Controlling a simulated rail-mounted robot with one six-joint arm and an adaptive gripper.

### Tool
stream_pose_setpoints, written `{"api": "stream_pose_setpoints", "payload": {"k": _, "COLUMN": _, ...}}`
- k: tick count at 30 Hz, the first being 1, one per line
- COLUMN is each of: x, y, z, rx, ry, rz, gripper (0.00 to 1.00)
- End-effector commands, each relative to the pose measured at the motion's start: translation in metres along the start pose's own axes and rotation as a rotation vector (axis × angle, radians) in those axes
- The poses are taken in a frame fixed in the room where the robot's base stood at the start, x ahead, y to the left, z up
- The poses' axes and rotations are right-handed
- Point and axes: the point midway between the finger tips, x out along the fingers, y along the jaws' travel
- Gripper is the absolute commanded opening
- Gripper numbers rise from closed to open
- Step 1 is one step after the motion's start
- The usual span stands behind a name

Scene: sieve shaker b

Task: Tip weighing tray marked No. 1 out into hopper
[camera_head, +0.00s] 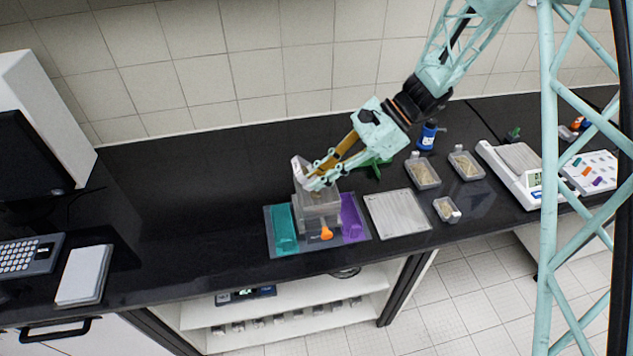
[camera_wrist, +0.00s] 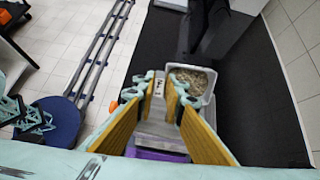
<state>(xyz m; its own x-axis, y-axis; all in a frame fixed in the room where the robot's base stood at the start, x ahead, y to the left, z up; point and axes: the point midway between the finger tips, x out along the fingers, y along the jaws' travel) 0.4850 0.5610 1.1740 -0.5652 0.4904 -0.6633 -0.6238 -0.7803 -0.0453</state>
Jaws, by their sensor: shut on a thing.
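My gripper (camera_head: 318,181) is shut on the weighing tray (camera_head: 300,172), which it holds above the hopper (camera_head: 318,203). In the wrist view the tray (camera_wrist: 208,86) shows a pale rim and grainy beige contents. Its tab lies between my fingers (camera_wrist: 167,88) and carries a dark mark, too small to read surely. The tray looks tilted in the head view. The clear grey hopper stands on the sieve shaker, between a teal tray (camera_head: 284,232) and a purple tray (camera_head: 352,218). My gripper hides part of the hopper's top, and I cannot see grains falling.
Three more filled trays (camera_head: 423,174) (camera_head: 467,165) (camera_head: 447,210) stand to the right, near a flat metal plate (camera_head: 398,213). A blue bottle (camera_head: 428,135) and a balance (camera_head: 520,170) are farther right. The black bench (camera_head: 180,210) is clear left of the shaker.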

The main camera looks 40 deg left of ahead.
Motion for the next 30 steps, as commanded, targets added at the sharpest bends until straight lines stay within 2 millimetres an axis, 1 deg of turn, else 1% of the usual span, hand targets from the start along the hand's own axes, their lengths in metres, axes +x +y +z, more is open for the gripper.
{"api": "stream_pose_setpoints", "payload": {"k": 1, "x": 0.0, "y": 0.0, "z": -0.004, "rx": 0.002, "ry": -0.027, "rz": -0.002, "gripper": 0.05}}
{"api": "stream_pose_setpoints", "payload": {"k": 30, "x": -0.011, "y": 0.001, "z": -0.018, "rx": 0.0, "ry": -0.526, "rz": -0.033, "gripper": 0.05}}
